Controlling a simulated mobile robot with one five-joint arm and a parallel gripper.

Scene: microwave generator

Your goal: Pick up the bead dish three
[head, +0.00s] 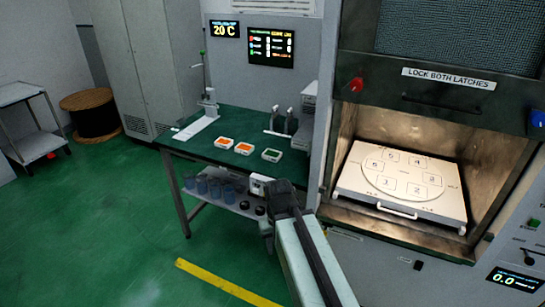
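My arm reaches up from the bottom of the head view. My gripper (262,183) is at its end, near the table's front edge, in front of and apart from the green dish in the picture. Its fingers are too small and dark to tell whether they are open or shut.
Blue containers (208,186) stand on the shelf under the table (190,125). A lever press (208,103) and a small metal fixture (278,122) stand behind the dishes. At right is an open lit chamber with a numbered white tray (350,185).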

